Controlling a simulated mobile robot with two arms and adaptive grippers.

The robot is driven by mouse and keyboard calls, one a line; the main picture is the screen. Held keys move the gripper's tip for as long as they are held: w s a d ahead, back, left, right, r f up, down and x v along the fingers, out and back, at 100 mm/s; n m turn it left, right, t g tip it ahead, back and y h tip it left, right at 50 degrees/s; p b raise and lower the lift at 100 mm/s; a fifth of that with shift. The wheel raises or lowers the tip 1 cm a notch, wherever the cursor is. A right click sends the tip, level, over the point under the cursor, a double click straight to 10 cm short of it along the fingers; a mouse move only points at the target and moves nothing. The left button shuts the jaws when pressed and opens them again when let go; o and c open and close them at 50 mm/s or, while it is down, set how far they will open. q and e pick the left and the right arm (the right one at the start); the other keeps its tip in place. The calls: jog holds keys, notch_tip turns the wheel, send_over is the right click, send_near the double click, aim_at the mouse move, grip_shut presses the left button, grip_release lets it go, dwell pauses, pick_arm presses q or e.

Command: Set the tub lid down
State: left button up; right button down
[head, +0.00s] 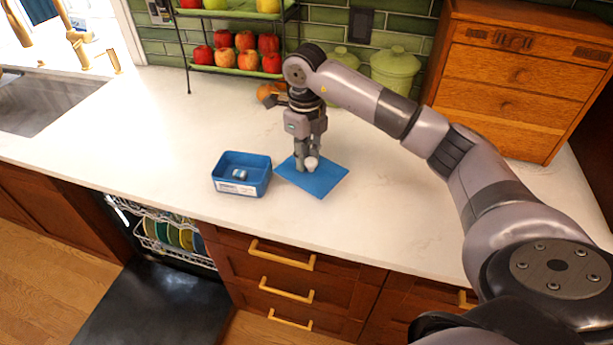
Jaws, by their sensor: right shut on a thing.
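The tub lid (325,183) is a flat blue panel with a pale round knob. It appears to lie on the white counter, just right of the tub; a small gap under it cannot be ruled out. My right gripper (306,166) points down over the lid and is shut on its knob, which the fingers partly hide. The blue tub (242,188) stands open on the counter, with a white label on its front and a small blue and white item (239,174) inside. My left gripper is not in view.
A fruit rack (233,72) and green canisters (394,68) stand at the back, with a wooden drawer box (515,75) at right. The sink (40,103) is at left. The dishwasher door (155,305) hangs open below. Counter (150,135) left of the tub is clear.

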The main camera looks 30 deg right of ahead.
aim_at(305, 180)
notch_tip(305, 180, down, 4)
jog(key=shift+r, duration=0.25)
notch_tip(305, 180, down, 4)
jog(key=shift+f+p, duration=0.1)
jog(key=shift+p, duration=0.65)
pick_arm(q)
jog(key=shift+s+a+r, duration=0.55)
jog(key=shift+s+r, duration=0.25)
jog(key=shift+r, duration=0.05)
pick_arm(e)
jog(key=shift+f, duration=0.1)
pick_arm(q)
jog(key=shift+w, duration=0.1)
pick_arm(e)
jog(key=c, duration=1.9)
grip_release()
jog(key=shift+f, duration=0.15)
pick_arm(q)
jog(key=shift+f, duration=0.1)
pick_arm(e)
jog(key=o, duration=0.4)
jog(key=shift+o, duration=0.2)
